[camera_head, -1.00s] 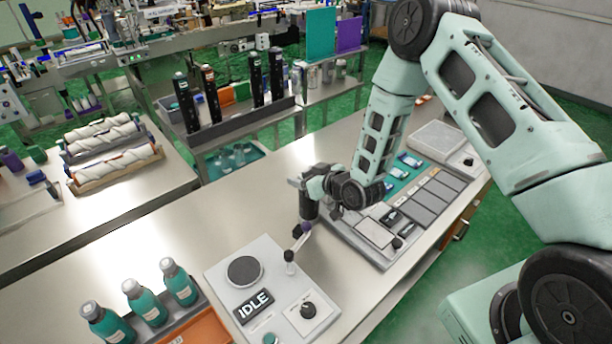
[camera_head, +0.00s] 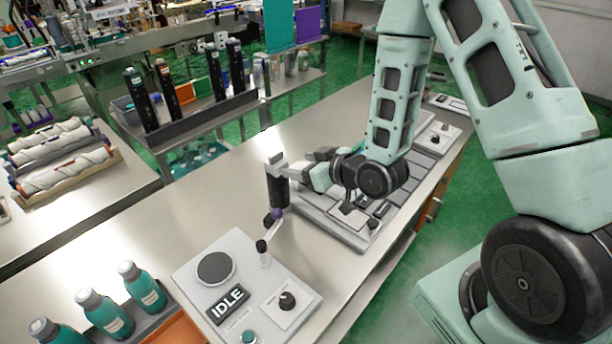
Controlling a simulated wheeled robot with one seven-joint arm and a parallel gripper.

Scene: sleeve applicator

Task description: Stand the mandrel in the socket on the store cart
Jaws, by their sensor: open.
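Several tall dark cylinders with labels and coloured bands, which look like mandrels (camera_head: 168,87), stand upright in a grey rack (camera_head: 199,121) on the store cart (camera_head: 254,101). I cannot tell which one is meant, and no empty socket can be made out.
The control panel (camera_head: 233,256) reads IDLE. Teal bottles (camera_head: 104,313) stand in a tray at the front left. White rolls (camera_head: 62,160) lie in trays on the left table. A grey panel (camera_head: 340,226) lies under my wrist.

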